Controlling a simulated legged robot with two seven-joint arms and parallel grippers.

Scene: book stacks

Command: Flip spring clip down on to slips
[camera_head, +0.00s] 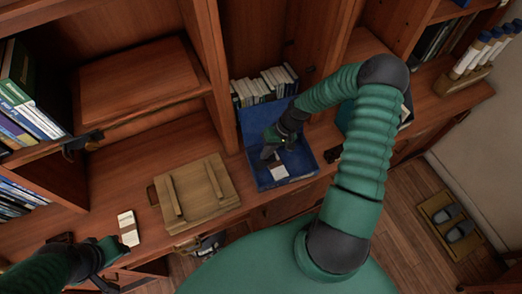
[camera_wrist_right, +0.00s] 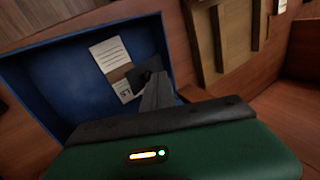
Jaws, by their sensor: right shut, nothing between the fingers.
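The blue box file (camera_head: 248,125) lies open on the wooden counter. White paper slips (camera_head: 279,172) lie inside it. In the right wrist view the slips (camera_wrist_right: 107,54) lie against the blue box (camera_wrist_right: 50,85), with a brown strip across them and a lettered part below. My right gripper (camera_head: 271,150) is shut and empty inside the box, close beside the slips. Its dark fingers (camera_wrist_right: 152,88) reach toward their edge; contact is unclear. The spring clip cannot be told apart from the dark fingers. My left gripper (camera_head: 100,270) is low at the left, its jaws unclear.
A wooden board with two bars (camera_head: 222,196) lies left of the box. A pale stack of slips (camera_head: 128,228) lies near the counter's front edge, close to my left arm. Books (camera_head: 265,86) stand behind the box. Shelf uprights rise behind.

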